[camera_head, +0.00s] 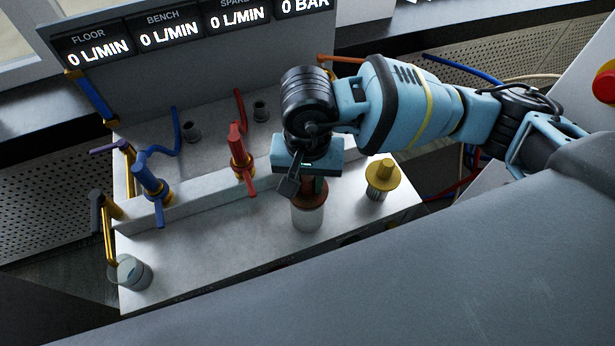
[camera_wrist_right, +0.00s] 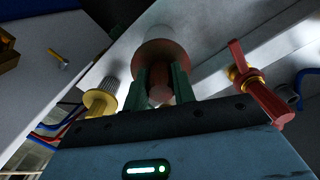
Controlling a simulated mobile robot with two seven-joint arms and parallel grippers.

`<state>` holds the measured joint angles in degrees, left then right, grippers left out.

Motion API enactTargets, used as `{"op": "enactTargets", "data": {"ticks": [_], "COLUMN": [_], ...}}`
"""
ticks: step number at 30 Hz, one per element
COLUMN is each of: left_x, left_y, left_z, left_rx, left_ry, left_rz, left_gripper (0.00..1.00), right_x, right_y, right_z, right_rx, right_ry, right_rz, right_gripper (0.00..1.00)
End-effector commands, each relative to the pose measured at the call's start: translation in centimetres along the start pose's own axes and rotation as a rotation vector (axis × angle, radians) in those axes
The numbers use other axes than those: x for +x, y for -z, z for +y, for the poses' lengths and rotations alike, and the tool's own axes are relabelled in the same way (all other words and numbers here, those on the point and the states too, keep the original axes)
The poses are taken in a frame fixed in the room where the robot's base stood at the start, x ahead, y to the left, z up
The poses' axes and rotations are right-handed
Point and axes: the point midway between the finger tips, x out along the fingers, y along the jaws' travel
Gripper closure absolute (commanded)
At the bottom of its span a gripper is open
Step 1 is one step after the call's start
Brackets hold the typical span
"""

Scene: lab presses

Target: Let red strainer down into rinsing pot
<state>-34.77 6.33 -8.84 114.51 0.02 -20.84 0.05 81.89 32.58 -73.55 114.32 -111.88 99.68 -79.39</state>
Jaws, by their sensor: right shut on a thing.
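My right gripper (camera_head: 309,180) points down over the bench and is shut on the knob of the red strainer (camera_head: 308,195), a reddish-brown disc. In the right wrist view the green fingers of the gripper (camera_wrist_right: 160,85) stand on either side of the knob, and the red strainer (camera_wrist_right: 162,56) lies beyond them. A pale cylinder (camera_head: 307,219) shows directly under the disc. I cannot tell whether it is the strainer's basket or the rinsing pot, nor whether it touches the bench. My left gripper is not in view.
A yellow-capped strainer (camera_head: 382,175) stands to the right on the bench. A red valve (camera_head: 240,155) and a blue valve (camera_head: 152,183) rise to the left. A clear glass vessel (camera_head: 131,272) is at the front left corner. The bench front (camera_head: 220,255) is bare.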

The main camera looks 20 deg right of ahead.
Motion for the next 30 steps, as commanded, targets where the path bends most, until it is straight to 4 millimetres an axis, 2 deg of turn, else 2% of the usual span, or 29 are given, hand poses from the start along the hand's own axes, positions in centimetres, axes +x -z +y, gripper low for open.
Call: {"op": "enactTargets", "data": {"ticks": [9, 10, 15, 24, 30], "left_x": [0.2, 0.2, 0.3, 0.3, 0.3], "left_y": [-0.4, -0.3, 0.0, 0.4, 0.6], "left_z": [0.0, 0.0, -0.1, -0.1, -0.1], "left_rx": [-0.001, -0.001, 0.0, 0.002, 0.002], "left_ry": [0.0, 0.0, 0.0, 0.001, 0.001], "left_rz": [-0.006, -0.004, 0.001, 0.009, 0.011], "left_gripper": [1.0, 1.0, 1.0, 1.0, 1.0], "right_x": [0.4, 0.3, 0.2, 0.0, -2.2], "right_y": [0.0, 0.0, 0.0, 0.0, 0.1], "right_z": [0.0, 0.0, 0.0, 0.0, -0.1], "right_rx": [0.0, 0.0, 0.001, 0.001, 0.001], "right_ry": [0.001, 0.0, 0.001, 0.001, 0.005], "right_rz": [-0.001, 0.0, 0.0, 0.001, 0.004], "right_gripper": [1.0, 0.72, 0.52, 0.52, 0.52]}}
